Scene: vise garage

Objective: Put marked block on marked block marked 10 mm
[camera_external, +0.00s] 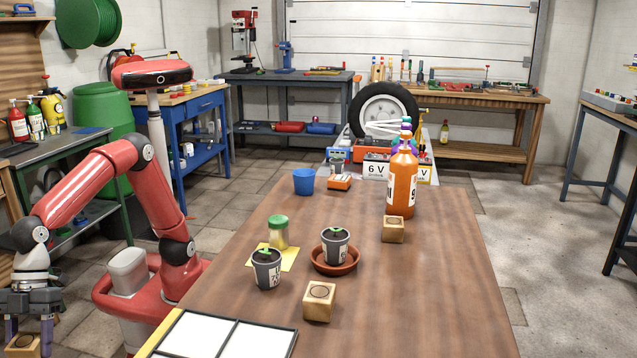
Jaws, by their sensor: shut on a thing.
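My gripper (28,335) hangs at the lower left, fingers pointing down, beside the wooden table (420,300) and away from its top. It is shut on a light wooden block (22,346), cut off by the picture's bottom edge. A second wooden block (320,301) with a dark round mark on top stands near the table's front middle. A third wooden block (393,229) with a round mark stands farther back, in front of an orange bottle (402,180). The 10 mm marking is too small to read on any block.
A white panelled tray (222,337) lies at the table's near left. A potted seedling (267,268), another pot (335,246) in a terracotta saucer (334,268), a green-lidded jar (278,231) on a yellow sheet and a blue cup (304,181) stand behind. The right front of the table is clear.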

